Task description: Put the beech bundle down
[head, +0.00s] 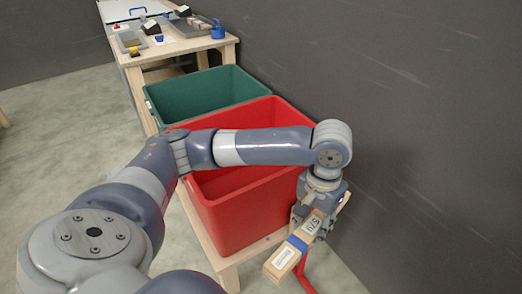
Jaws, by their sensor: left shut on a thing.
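The beech bundle (290,254) is a set of pale wooden strips with a blue band and a white label. It sits in my left gripper (318,212), which points down and is shut on it. The gripper holds it at the front right of the red bin (236,210), seen against the bin's right side. I cannot tell how high it is above the bench. My right gripper does not show.
The open red bin stands on a low wooden bench (230,262), with an open green bin (205,92) behind it. A wooden table (134,60) with several small items is farther back. A dark wall (400,110) runs along the right. Open floor (60,130) lies left.

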